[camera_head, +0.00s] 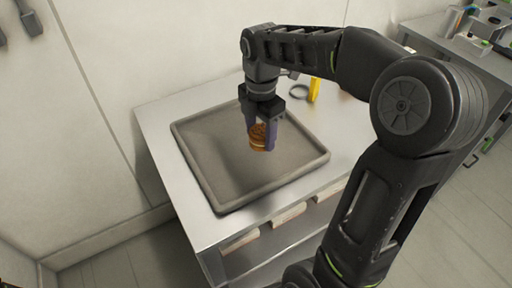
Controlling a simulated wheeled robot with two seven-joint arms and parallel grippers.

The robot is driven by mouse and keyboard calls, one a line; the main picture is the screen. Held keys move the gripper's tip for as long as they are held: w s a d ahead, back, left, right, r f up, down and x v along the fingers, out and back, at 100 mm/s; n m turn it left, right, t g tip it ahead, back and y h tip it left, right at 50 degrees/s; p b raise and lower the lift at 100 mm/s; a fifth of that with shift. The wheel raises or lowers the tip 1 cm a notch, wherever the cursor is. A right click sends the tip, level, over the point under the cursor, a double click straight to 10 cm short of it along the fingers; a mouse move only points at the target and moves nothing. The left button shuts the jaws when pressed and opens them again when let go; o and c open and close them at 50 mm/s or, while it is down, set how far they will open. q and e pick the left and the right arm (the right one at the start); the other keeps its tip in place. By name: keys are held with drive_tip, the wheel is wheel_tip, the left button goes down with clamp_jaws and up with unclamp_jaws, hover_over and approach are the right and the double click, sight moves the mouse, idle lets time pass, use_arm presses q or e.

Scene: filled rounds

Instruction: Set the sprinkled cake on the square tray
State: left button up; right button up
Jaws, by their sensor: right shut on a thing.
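The sprinkled cake (257,143) is a small round brown and orange piece. My right gripper (262,143) is shut on it, with a dark finger on each side, and points down. The cake shows in front of the square tray (205,190), over its right half. I cannot tell whether the cake touches the tray floor or hangs a little above it. The tray is grey with a low raised rim and is otherwise empty. My left gripper is not in view.
The tray lies on a metal table (155,125) with a lower shelf. A yellow item (314,90) and a dark ring (299,92) are on the table behind the tray. Another bench (455,45) with items stands at the upper right. A wall is at the left.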

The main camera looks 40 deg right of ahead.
sight(261, 131)
drive_tip(key=shift+f, duration=1.55)
drive_tip(key=shift+f, duration=1.85)
drive_tip(key=shift+f, duration=0.1)
drive_tip(key=o, duration=0.9)
drive_tip(key=shift+c, duration=0.2)
wheel_tip(261, 131, up, 12)
drive_tip(key=shift+r, duration=0.15)
